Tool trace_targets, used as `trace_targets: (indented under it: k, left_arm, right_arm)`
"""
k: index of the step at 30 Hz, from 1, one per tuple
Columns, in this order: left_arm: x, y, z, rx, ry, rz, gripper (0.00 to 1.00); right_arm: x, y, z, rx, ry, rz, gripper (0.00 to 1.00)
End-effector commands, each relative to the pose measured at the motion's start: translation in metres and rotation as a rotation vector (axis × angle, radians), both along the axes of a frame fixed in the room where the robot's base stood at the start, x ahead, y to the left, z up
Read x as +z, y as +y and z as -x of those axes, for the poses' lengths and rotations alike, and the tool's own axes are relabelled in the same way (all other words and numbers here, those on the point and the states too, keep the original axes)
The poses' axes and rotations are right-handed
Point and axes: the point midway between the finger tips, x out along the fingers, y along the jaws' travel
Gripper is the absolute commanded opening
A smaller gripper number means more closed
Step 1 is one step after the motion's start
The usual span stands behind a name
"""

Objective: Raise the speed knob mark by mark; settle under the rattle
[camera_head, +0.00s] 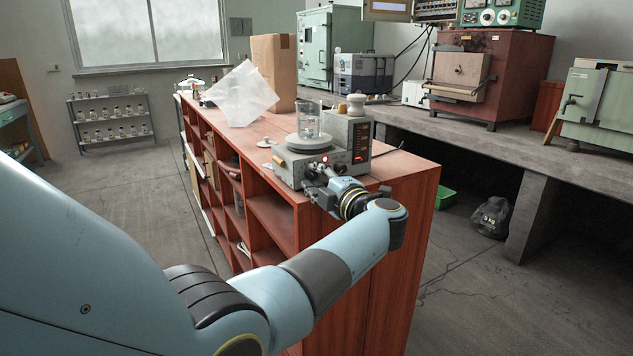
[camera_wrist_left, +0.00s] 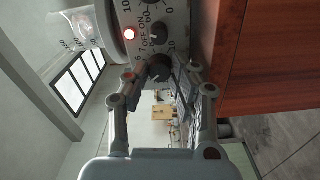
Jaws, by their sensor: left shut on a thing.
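The hotplate stirrer (camera_head: 290,172) stands on the near end of the red-brown shelf unit, with a glass beaker (camera_head: 309,122) upright on its round plate (camera_head: 312,145). My left gripper (camera_head: 318,178) is at this panel. Its fingers are shut on a dark knob (camera_wrist_left: 160,67), taken as the speed knob; a second dark knob (camera_wrist_left: 159,34) is beside it. The pointer setting is not readable. My right gripper is not in view.
The shelf unit (camera_head: 400,178) has a clear strip at the right. A small white lidded thing (camera_head: 267,142), a translucent sheet (camera_head: 238,95) and a brown carton (camera_head: 274,70) are on its top. A dark bench (camera_head: 480,130) with furnaces runs behind.

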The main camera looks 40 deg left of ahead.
Motion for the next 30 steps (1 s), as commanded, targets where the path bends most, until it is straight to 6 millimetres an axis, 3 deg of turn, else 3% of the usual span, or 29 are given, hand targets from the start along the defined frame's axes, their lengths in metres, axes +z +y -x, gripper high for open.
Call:
trace_targets:
  k: [12,13,15,23,30]
  left_arm:
    - [0.0,0.0,0.0,0.0,-0.008,0.003,0.0]
    - [0.0,0.0,0.0,0.0,-0.008,0.003,0.25]
    - [0.0,0.0,0.0,0.0,-0.007,0.003,0.33]
    - [0.0,-0.001,0.0,0.0,-0.007,0.004,0.33]
    - [-0.002,-0.032,0.013,-0.001,-0.007,0.007,0.33]
  right_arm:
    - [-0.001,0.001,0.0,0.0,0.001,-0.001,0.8]
    - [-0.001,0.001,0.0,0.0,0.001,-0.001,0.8]
    - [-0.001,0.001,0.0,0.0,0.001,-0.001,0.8]
    - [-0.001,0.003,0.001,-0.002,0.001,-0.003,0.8]
    - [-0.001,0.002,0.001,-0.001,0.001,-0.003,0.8]
